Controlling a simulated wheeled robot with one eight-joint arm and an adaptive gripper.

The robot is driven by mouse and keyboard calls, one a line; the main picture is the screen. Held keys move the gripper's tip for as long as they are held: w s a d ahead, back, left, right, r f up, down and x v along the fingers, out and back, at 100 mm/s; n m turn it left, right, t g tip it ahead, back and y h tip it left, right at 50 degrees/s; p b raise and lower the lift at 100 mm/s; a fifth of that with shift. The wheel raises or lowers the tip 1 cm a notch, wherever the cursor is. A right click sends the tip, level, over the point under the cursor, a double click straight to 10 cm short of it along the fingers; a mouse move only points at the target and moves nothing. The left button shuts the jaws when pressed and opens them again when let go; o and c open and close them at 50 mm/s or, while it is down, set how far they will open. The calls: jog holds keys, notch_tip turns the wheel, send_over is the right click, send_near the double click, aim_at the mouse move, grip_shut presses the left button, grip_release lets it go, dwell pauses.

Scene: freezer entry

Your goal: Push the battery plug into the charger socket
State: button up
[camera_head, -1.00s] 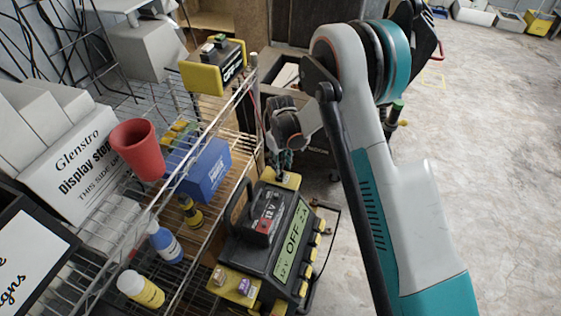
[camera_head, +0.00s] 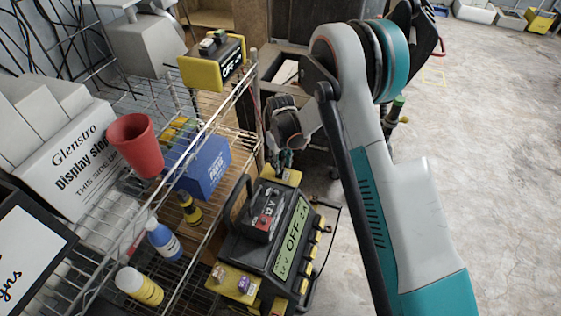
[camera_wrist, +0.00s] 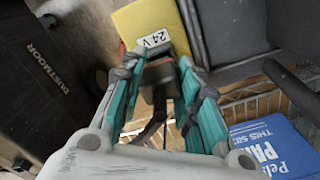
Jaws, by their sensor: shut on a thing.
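The black and yellow battery charger (camera_head: 262,262) stands beside the wire shelf in the head view, its green display reading OFF. Its far yellow end (camera_head: 289,176) lies right at my gripper (camera_head: 286,158). In the wrist view this yellow end (camera_wrist: 145,20) carries a 24 V label. My gripper (camera_wrist: 160,62) is shut on a dark plug (camera_wrist: 160,76) between its teal fingers, close to the yellow face below the label. The socket is hidden behind the plug and fingers, so I cannot tell whether the plug touches it or is in it.
The wire shelf (camera_head: 232,100) stands left of the charger with a red cup (camera_head: 135,145), a blue box (camera_head: 203,168) and a second yellow-black unit (camera_head: 212,62). Two small connectors, one purple (camera_head: 243,284), sit on the charger's near yellow end. Open floor lies to the right.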

jog(key=shift+f, duration=1.35)
dwell(0.6)
jog(key=o, duration=1.3)
jog(key=shift+c, duration=0.2)
notch_tip(320, 180, up, 12)
jog(key=shift+f, duration=0.1)
